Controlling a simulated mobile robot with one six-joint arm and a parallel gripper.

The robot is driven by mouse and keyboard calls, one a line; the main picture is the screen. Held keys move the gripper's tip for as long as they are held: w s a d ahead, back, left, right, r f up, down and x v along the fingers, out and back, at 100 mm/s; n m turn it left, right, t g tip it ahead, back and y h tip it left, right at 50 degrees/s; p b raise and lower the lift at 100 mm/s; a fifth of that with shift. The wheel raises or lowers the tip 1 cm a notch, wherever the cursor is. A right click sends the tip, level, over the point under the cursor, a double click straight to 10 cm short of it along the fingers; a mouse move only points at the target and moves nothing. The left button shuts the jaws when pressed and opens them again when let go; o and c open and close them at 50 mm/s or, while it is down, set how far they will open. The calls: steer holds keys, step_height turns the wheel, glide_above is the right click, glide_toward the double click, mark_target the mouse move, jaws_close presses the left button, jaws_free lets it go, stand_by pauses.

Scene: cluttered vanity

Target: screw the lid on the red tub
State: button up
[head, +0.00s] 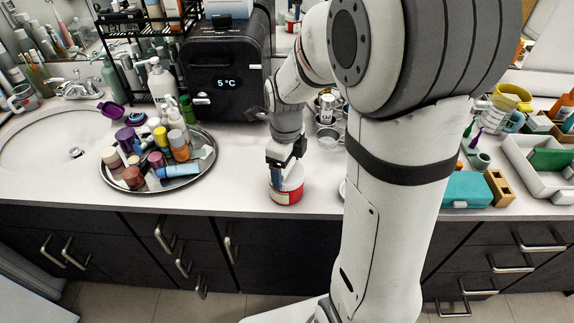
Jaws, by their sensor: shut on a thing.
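The red tub (287,196) stands upright on the counter near its front edge, with a pale label on its side. A white round part, which looks like the lid (294,178), is at the tub's top. My gripper (279,178) points down over the tub and is shut on what appears to be this lid. The fingers cover part of the white rim. I cannot tell whether the lid is seated level on the tub or just above it.
A round metal tray (204,175) crowded with bottles and jars stands left of the tub. A black mini fridge (228,75) and metal cups (328,138) are behind. A pale object (343,190) is mostly hidden by my arm. Bare counter lies between tray and tub.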

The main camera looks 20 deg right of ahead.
steer(key=shift+m, duration=0.4)
steer(key=m, duration=0.4)
steer(key=shift+r, duration=0.1)
steer(key=o, duration=1)
steer(key=shift+o, duration=0.2)
step_height(320, 180, up, 8)
steer(key=shift+f, duration=0.15)
